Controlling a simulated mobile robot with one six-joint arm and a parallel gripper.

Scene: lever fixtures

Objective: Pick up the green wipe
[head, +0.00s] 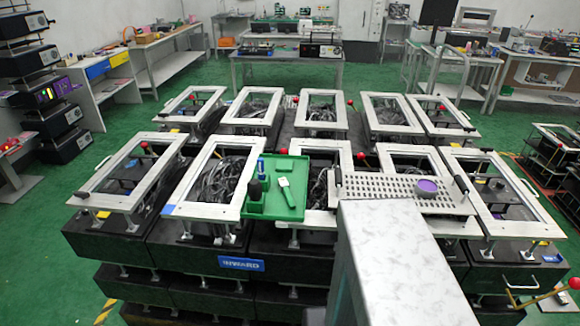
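A green tray (290,213) lies across the white frames near the middle of the head view. On it are a small white tool (286,190), a dark upright thing like a bottle (255,190) and a small blue item (261,168). A darker green patch (256,208) shows at the tray's left, around the foot of the dark thing. I cannot tell whether this patch is the green wipe, and no other wipe stands out. My gripper is not in view. Only a pale link of my arm shows at the bottom right of centre, apart from the tray in the picture.
A perforated metal plate (388,197) with dark handles and a purple round item (427,186) lies right of the tray. Several white frames (497,190) stand on black boxes, with red-knobbed levers (361,157) between them. Green floor (40,235) is open at the left.

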